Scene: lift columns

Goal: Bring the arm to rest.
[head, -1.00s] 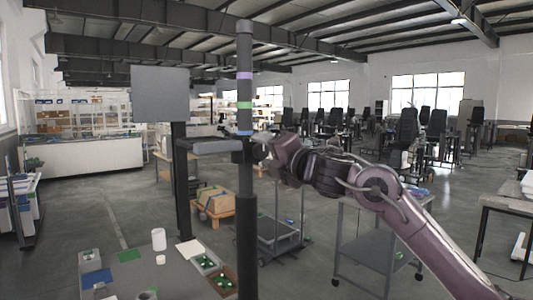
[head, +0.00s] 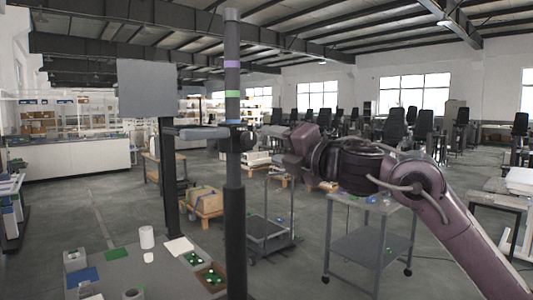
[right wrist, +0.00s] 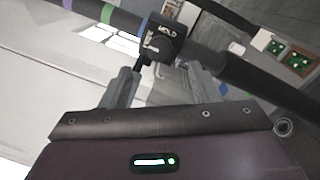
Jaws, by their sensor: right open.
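A dark lift column (head: 232,110) with purple, green and blue bands stands left of centre in the head view. A black collar (head: 240,142) sits on it below the bands, with a grey arm reaching left. My right gripper (head: 280,150) is to the right of the collar and apart from it in the picture. In the right wrist view the open gripper fingers (right wrist: 165,88) have nothing between them. Beyond them is the collar's black knob (right wrist: 162,42) with white lettering, in front of the banded column (right wrist: 120,18). My left gripper is not seen.
A second column with a grey panel (head: 147,90) stands to the left. A bench top (head: 145,270) with small parts and a white cup (head: 146,237) is at lower left. A grey cart (head: 368,248) stands below my right arm.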

